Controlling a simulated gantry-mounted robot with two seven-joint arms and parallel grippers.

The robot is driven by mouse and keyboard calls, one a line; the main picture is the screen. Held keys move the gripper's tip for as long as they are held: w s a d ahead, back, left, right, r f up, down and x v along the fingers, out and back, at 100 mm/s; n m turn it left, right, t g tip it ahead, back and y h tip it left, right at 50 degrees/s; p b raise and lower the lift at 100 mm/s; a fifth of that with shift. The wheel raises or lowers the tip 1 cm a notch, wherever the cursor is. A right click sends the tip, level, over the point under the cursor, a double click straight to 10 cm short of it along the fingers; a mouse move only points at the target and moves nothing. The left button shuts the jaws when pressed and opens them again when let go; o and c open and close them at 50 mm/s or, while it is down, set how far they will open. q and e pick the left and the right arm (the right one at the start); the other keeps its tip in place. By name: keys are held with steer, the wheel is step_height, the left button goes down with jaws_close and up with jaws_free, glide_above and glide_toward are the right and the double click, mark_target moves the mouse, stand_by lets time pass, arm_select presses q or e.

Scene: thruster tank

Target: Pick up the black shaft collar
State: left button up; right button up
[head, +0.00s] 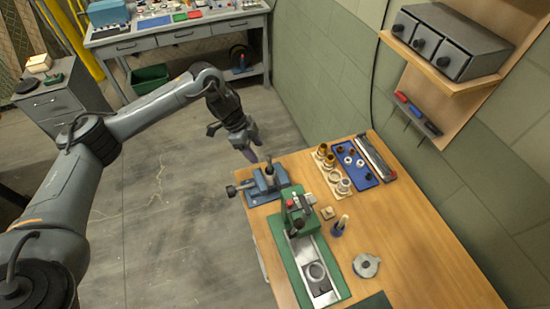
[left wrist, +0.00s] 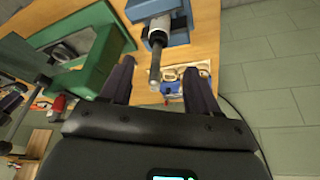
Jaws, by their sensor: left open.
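The blue tray (head: 373,174) lies toward the back of the wooden bench and holds several small white and dark rings. A small dark ring (head: 360,163) among them looks like the black shaft collar, but it is too small to be sure. My left gripper (head: 251,148) is open and empty, in the air by the bench's left back corner, left of the tray and apart from it. In the left wrist view its two fingers (left wrist: 156,66) stand apart, with the metal rod of the vise showing between them. My right gripper is in neither view.
A blue vise (head: 265,187) and a green press (head: 293,208) stand between my gripper and the bench front. A wooden ring holder (head: 331,168) adjoins the tray. A shelf (head: 460,82) hangs above on the wall. The bench's right front is mostly clear.

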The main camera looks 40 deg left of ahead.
mark_target(268, 169)
arm_select(q)
steer(key=shift+s+p+x, duration=0.2)
steer(key=shift+p+x, duration=0.2)
steer(key=shift+x, duration=4.45)
steer(key=shift+a+f, duration=0.1)
steer(key=c, duration=1.1)
